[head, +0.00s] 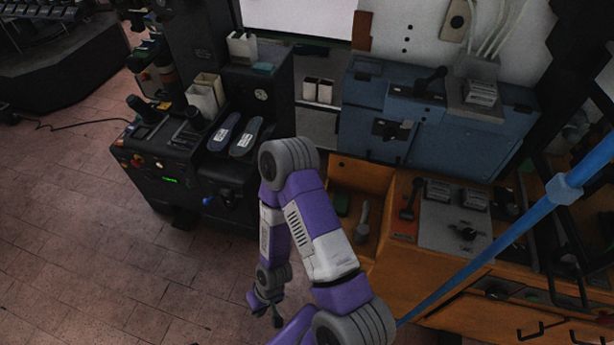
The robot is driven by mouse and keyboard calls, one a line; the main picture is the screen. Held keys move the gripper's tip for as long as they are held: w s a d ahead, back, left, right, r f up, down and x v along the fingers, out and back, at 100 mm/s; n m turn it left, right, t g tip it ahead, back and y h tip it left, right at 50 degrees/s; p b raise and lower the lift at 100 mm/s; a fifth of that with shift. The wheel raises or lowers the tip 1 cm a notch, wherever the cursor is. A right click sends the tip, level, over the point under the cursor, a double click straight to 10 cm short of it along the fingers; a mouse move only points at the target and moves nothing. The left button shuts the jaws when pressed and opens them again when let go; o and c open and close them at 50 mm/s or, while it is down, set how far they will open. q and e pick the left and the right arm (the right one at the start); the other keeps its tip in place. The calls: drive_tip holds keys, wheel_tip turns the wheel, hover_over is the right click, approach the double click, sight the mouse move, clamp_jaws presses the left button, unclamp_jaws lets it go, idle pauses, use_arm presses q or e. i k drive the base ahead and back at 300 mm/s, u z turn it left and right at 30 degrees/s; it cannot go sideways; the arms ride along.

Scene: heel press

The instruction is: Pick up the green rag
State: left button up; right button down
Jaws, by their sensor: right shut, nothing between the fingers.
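A small flat blue-green patch (263,67) lies on top of the black press machine, beside a white container; it may be the green rag, but it is too small to be sure. A dark green item (342,203) sits in the open orange compartment to the right of my arm; I cannot tell if it is cloth. My right gripper (277,319) hangs low over the tiled floor, in front of the machine and apart from both green things. It is shut and empty. My left gripper is out of view.
The black machine (150,165) bears two dark shoe soles (234,136) and white containers (203,97). A blue cabinet (385,105) stands at the back. An orange bench (400,262) with tools is at right, crossed by a blue pole (470,262).

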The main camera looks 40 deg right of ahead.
sight(340, 201)
drive_tip(key=i, duration=1.1)
drive_tip(key=z, duration=2.25)
